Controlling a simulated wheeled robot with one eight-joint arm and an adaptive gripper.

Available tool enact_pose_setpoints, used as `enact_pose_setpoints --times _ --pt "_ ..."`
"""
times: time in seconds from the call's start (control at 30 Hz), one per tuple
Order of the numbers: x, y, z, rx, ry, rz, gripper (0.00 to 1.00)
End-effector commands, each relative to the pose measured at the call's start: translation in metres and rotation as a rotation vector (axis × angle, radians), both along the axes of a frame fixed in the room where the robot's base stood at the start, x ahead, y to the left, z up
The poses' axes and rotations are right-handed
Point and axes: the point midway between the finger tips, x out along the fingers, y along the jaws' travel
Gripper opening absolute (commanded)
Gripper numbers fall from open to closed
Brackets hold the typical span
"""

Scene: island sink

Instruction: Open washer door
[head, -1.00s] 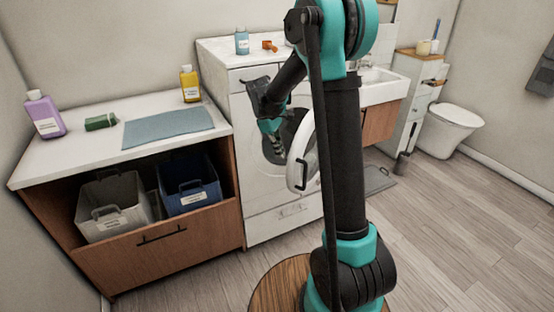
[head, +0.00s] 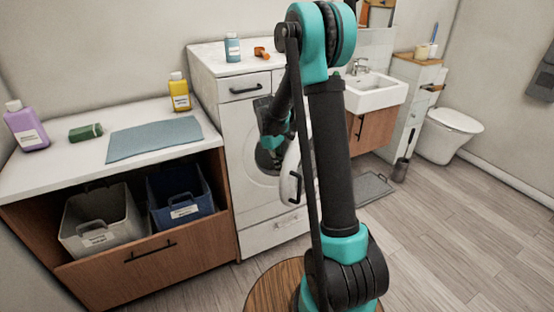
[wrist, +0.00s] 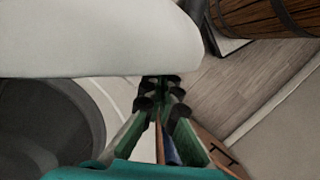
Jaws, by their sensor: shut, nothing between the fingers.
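The washer (head: 237,135) is white, with its round white door (head: 290,170) standing part way open. The black handle (head: 295,187) is on the door's outer face. My gripper (head: 271,155) is on the inner side of the door, between it and the round opening; my arm hides part of the door. In the wrist view my gripper (wrist: 162,88) is shut and empty. The pale door (wrist: 100,38) fills the top left, close to the fingertips; contact cannot be told. The dark opening (wrist: 45,125) is at lower left.
A counter (head: 60,175) with bottles and a blue cloth (head: 155,135) stands left of the washer, over two bins. A sink (head: 375,93) and toilet (head: 450,130) are to the right. A round wooden surface (head: 268,290) is at my base. The right floor is clear.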

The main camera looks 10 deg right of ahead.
Motion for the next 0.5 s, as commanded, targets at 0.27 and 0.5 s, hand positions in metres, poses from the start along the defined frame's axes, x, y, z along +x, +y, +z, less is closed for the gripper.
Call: enact_pose_setpoints --times 0.27,0.5 --pt "-0.003 -0.004 -0.02 0.0 0.0 0.0 0.0" --pt "-0.003 -0.004 -0.02 0.0 0.0 0.0 0.0"
